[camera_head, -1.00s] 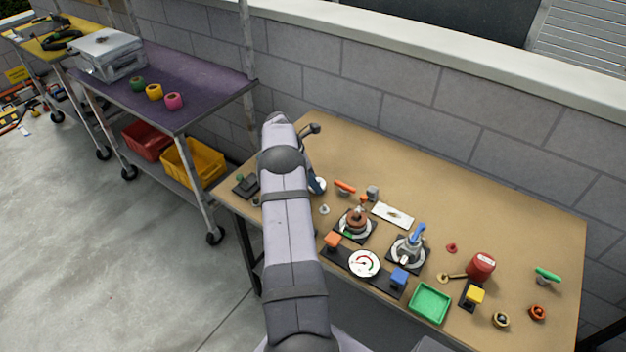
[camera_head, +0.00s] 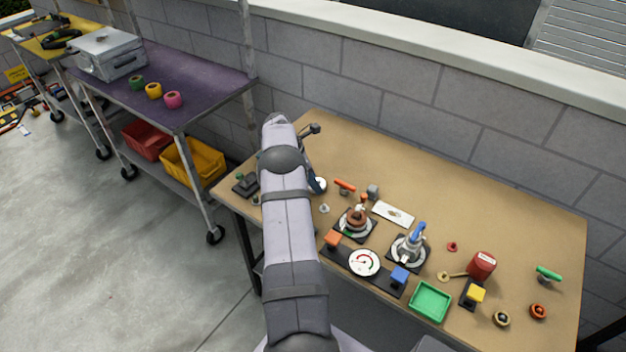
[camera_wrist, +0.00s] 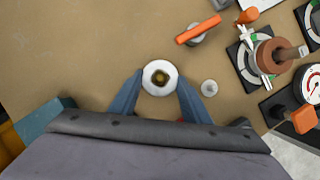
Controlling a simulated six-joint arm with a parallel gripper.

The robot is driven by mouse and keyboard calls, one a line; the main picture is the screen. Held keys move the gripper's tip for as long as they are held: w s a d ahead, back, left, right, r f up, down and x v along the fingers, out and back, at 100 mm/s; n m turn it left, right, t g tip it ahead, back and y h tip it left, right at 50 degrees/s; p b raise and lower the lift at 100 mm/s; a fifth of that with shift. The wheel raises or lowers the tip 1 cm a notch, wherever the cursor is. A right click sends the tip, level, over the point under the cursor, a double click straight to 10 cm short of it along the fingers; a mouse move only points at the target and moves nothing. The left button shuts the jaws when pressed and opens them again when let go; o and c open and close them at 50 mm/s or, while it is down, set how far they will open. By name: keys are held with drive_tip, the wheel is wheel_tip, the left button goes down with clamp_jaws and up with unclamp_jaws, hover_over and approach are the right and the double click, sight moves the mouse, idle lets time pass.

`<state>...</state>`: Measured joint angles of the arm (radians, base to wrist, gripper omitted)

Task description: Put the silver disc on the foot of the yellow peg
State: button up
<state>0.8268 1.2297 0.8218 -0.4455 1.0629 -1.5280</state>
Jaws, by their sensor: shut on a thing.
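The silver disc (camera_wrist: 149,83) is a pale, round ring seen from above in the wrist view. A dark yellow-brown piece (camera_wrist: 161,77), which looks like the top of the yellow peg, shows in its centre. I cannot tell how high the disc sits along it. My gripper (camera_wrist: 160,79) has its two blue fingers on either side of the disc, shut on its rim. In the head view the disc (camera_head: 320,185) shows as a small pale round beside my arm, which hides most of my gripper. The peg's foot is hidden.
An orange-handled valve (camera_wrist: 198,31) stands just beyond the disc, and a small grey round piece (camera_wrist: 209,87) lies to its right. A copper-coloured knob on a black base (camera_head: 356,221), a gauge (camera_head: 364,263) and a green tray (camera_head: 430,301) stand further right. The table's back right is clear.

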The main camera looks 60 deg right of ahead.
drive_tip(key=shift+f, duration=0.15)
drive_tip(key=o, duration=1.2)
drive_tip(key=shift+o, duration=0.6)
drive_tip(key=shift+o, duration=0.9)
wheel_tip(320, 180, up, 8)
drive_tip(key=p, duration=0.5)
drive_tip(key=shift+f, duration=0.2)
